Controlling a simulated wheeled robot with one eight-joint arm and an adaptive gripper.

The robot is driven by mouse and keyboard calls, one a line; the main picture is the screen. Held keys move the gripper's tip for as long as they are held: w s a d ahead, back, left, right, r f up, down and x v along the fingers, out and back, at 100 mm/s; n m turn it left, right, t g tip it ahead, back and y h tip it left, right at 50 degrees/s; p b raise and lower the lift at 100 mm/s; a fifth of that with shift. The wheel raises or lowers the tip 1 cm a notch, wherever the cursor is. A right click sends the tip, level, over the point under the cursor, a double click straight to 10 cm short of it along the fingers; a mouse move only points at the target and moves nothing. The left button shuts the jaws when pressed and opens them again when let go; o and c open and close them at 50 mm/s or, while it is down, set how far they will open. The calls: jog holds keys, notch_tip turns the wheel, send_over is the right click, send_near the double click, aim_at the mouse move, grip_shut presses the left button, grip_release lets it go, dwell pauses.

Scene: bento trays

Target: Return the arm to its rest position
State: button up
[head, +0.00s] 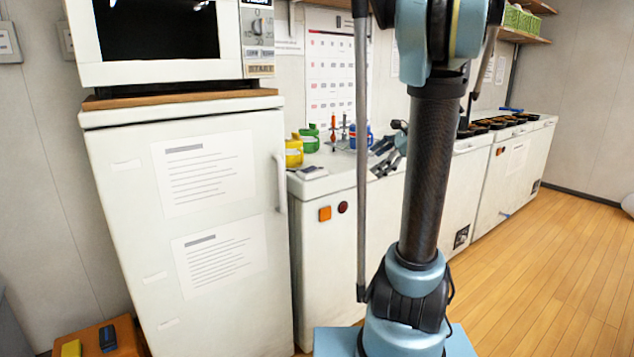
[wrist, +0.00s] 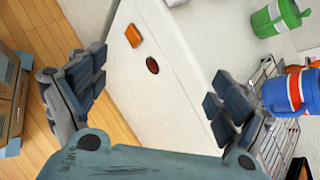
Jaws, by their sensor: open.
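My gripper (head: 378,158) shows in the head view just left of my arm's column, in front of the white counter. It is partly hidden behind my arm. In the wrist view my gripper (wrist: 155,92) has its two dark padded fingers spread wide apart, with nothing between them. Behind the gap is the white cabinet front (wrist: 165,100) with an orange square and a dark red round spot.
A white fridge (head: 205,270) with a microwave (head: 160,72) on top stands left. Yellow (head: 293,152), green (head: 309,138) and blue (wrist: 289,92) containers stand on the counter. Dark items (head: 500,121) line the counter at right. Wooden floor (head: 560,270) is clear at right.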

jog(key=s+a+f+n+g+h, duration=0.1)
jog(key=s+a+f+n+h, duration=0.15)
jog(key=s+f+n, duration=0.4)
jog(key=s+a+f+n+g+h, duration=0.1)
jog(key=s+a+f+n+h, duration=0.15)
jog(key=s, duration=0.75)
jog(key=s+d+f+n+h, duration=0.4)
jog(key=s+f+n, duration=0.5)
jog(key=s+f, duration=0.1)
jog(key=shift+s, duration=0.75)
jog(key=shift+w+f, duration=0.15)
jog(key=shift+w, duration=0.3)
